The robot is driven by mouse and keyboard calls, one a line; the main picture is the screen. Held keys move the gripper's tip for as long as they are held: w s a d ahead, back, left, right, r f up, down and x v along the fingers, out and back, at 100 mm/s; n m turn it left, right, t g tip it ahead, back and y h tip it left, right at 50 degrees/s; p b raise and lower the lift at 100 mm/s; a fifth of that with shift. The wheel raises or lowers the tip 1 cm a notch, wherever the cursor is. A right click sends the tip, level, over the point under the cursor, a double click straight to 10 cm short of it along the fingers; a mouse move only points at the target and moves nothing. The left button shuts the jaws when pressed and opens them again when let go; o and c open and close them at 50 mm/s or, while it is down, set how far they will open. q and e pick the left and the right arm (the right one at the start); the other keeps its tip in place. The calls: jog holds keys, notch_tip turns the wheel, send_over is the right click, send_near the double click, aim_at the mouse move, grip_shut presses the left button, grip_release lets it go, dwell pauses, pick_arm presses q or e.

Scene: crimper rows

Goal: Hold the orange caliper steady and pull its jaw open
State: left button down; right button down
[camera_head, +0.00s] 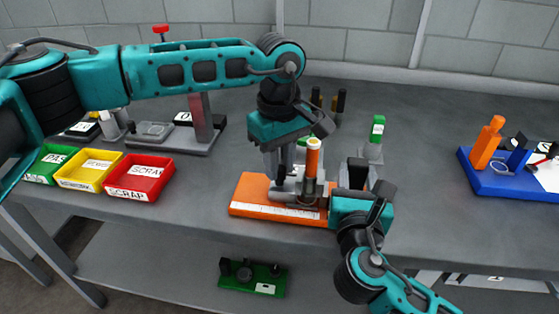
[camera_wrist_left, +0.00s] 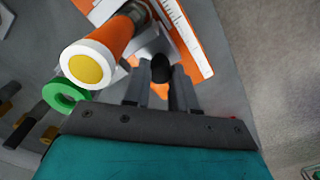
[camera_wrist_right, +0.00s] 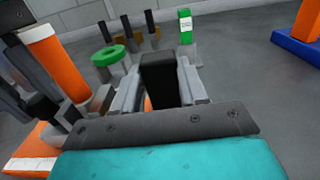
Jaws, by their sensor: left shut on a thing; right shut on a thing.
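The orange caliper is an orange base (camera_head: 245,190) with a white scale, grey metal parts and an upright orange cylinder (camera_head: 313,158) with a pale top. The cylinder also shows in the left wrist view (camera_wrist_left: 112,42). My left gripper (camera_head: 283,172) points down over the base, left of the cylinder. Its fingers are shut on a black knob (camera_wrist_left: 160,68) of the caliper. My right gripper (camera_head: 355,185) is low at the base's right end, shut on an upright black block (camera_wrist_right: 158,75). Where this block joins the caliper is hidden.
Green, yellow (camera_head: 90,170) and red (camera_head: 140,177) bins stand at the left. A grey stand (camera_head: 200,125) is behind them. A green-topped post (camera_head: 377,130) and dark pegs (camera_head: 340,102) stand behind the caliper. A blue tray (camera_head: 480,184) is at the right. Bare table lies between.

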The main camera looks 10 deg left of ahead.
pick_arm(q)
jog(key=shift+w+a, duration=0.1)
jog(key=shift+a, duration=1.4)
jog(key=c, duration=1.2)
grip_release()
pick_arm(e)
jog(key=shift+d, duration=0.1)
pick_arm(q)
notch_tip(320, 180, up, 12)
jog(key=shift+r, duration=0.1)
pick_arm(e)
jog(key=c, duration=0.5)
grip_release()
